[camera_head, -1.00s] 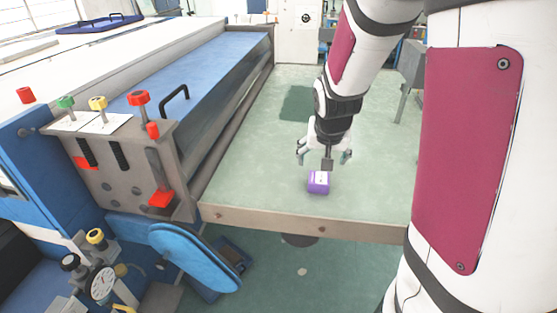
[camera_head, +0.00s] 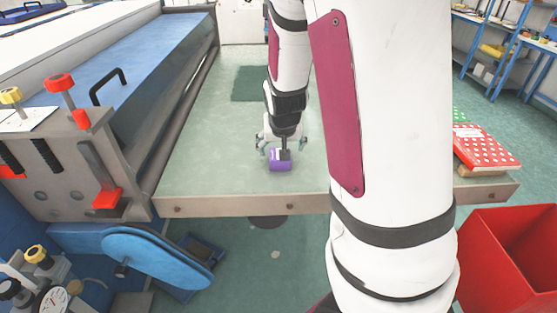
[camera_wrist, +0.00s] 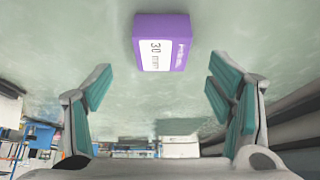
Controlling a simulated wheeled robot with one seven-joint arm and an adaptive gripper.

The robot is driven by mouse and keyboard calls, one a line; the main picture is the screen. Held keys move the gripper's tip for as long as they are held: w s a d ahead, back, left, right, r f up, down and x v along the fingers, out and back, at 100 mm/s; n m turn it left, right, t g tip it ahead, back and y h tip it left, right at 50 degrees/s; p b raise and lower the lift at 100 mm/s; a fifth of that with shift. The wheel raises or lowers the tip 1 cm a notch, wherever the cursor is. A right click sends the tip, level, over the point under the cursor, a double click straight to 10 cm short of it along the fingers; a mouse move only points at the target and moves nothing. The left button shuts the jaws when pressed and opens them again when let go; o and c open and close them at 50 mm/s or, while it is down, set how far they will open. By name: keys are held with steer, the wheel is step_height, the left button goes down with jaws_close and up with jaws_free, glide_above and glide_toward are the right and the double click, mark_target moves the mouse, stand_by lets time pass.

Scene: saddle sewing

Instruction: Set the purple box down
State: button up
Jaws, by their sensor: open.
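The purple box (camera_head: 280,164) with a white label rests on the pale green table top (camera_head: 195,170), close to the front edge. In the wrist view the purple box (camera_wrist: 162,42) lies beyond the fingertips, apart from both fingers, its label reading "30". My gripper (camera_head: 279,146) is just above and behind the box in the head view. In the wrist view my gripper (camera_wrist: 158,92) has its two teal-padded fingers spread wide with nothing between them.
A blue-covered machine (camera_head: 140,60) runs along the table's left side. A dark green mat (camera_head: 250,84) lies farther back. A red dotted box (camera_head: 484,148) lies at the table's right front, and a red bin (camera_head: 510,255) stands on the floor at right.

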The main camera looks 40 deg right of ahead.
steer(key=x, duration=0.5)
steer(key=shift+a, duration=0.15)
steer(key=shift+c, duration=0.6)
steer(key=c, duration=1.3)
steer(key=shift+r, duration=0.1)
